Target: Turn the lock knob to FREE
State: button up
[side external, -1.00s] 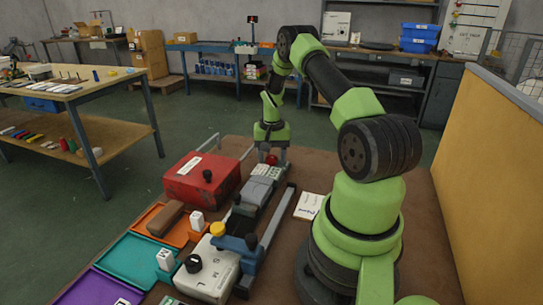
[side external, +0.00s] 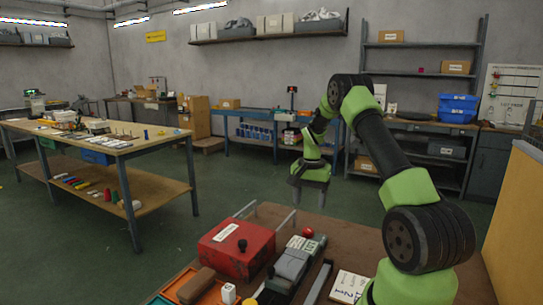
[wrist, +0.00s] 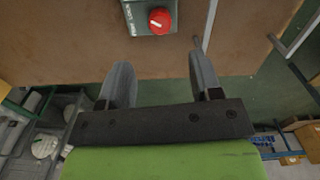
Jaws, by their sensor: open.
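The lock knob is a round red knob (side external: 307,232) on a grey-green panel (side external: 315,241) at the far end of the bench fixture. In the wrist view the red knob (wrist: 160,21) carries a short white pointer mark, and white lettering on the panel (wrist: 133,18) beside it is too small to read surely. My gripper (side external: 309,199) is open and empty, raised above and beyond the knob, apart from it. In the wrist view its two fingers (wrist: 161,75) stand wide apart, with the knob ahead of them.
A metal rail (side external: 318,282) and a white card (side external: 349,286) lie to the right. A yellow partition (side external: 510,225) borders the right side. Bare brown bench top surrounds the panel.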

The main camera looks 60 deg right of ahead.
jog(key=w+a+r+n+t, duration=0.2)
jog(key=a+r+n, duration=0.3)
jog(key=a+r, duration=1.1)
jog(key=shift+w+a+r+n+t+h, duration=0.2)
jog(key=shift+a+n+t+h, duration=0.15)
jog(key=shift+a+t, duration=0.35)
jog(key=m+g, duration=0.3)
jog(key=m, duration=0.4)
send_over(308, 230)
notch_tip(308, 230, down, 15)
jog(key=shift+m, duration=0.35)
notch_tip(308, 230, down, 10)
jog(key=shift+d+r, duration=0.1)
jog(key=shift+r, duration=0.05)
jog(key=shift+f, duration=0.5)
